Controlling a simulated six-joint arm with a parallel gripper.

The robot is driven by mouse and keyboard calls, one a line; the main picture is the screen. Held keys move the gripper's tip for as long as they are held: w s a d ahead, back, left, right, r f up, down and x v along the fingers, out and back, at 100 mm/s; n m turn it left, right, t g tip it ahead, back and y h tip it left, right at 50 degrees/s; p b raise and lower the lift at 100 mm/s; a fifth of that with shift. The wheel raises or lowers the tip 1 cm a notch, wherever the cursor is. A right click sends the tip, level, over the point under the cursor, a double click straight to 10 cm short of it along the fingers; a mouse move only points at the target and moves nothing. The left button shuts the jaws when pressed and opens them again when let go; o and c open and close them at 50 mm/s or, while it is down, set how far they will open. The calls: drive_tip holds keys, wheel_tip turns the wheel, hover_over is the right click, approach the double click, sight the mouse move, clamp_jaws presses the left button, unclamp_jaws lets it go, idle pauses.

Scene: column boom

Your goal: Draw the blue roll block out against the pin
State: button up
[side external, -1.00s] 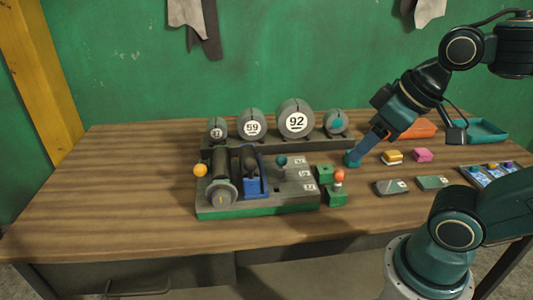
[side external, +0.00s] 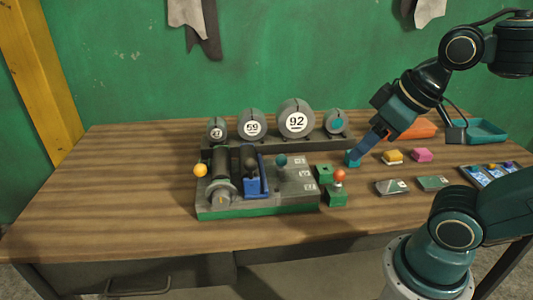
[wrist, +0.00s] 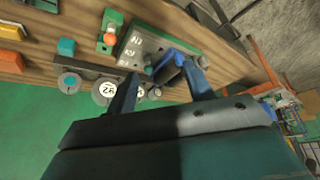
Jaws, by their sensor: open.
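The blue roll block (side external: 255,180) sits on the grey-topped, green-sided fixture (side external: 260,212), just right of the dark roller (side external: 222,165). A teal-knobbed piece (side external: 281,160), which may be the pin, stands to the right of the block. My gripper (side external: 367,147) is above the table, to the right of the fixture and apart from the block. The wrist view shows its two fingers (wrist: 160,85) spread, with nothing held. The blue block (wrist: 167,72) appears beyond and between them.
Round weights (side external: 297,118) stand on a rack behind the fixture. A teal cube (side external: 352,159) is beside my gripper, with yellow (side external: 392,156) and pink (side external: 422,155) blocks further right. A red-knobbed green piece (side external: 337,193) stands right of the fixture. The front-left table is clear.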

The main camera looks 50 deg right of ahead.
drive_tip(key=shift+w+r, duration=0.1)
drive_tip(key=shift+w, duration=0.05)
drive_tip(key=c, duration=0.7)
drive_tip(key=shift+w+d+r, duration=0.1)
drive_tip(key=shift+w+r, duration=0.05)
drive_tip(key=shift+w, duration=0.05)
clamp_jaws()
drive_tip(key=w+a+r+n+g+h, duration=0.1)
drive_tip(key=w+n+g, duration=0.1)
drive_tip(key=w, duration=0.6)
drive_tip(key=w+r+n+g, duration=0.2)
drive_tip(key=w+n, duration=0.1)
drive_tip(key=w, duration=0.4)
drive_tip(key=w+a+f+n+g, duration=0.1)
drive_tip(key=w+a+f+n, duration=0.1)
drive_tip(key=w+a+f, duration=0.2)
drive_tip(key=w+a+f+n+g+h, duration=0.1)
drive_tip(key=w+a+f, duration=0.3)
drive_tip(key=w, duration=0.4)
drive_tip(key=shift+w+a+f+n+g, duration=0.25)
drive_tip(key=shift+w+f+n+g, duration=0.2)
drive_tip(key=shift+f+g, duration=0.4)
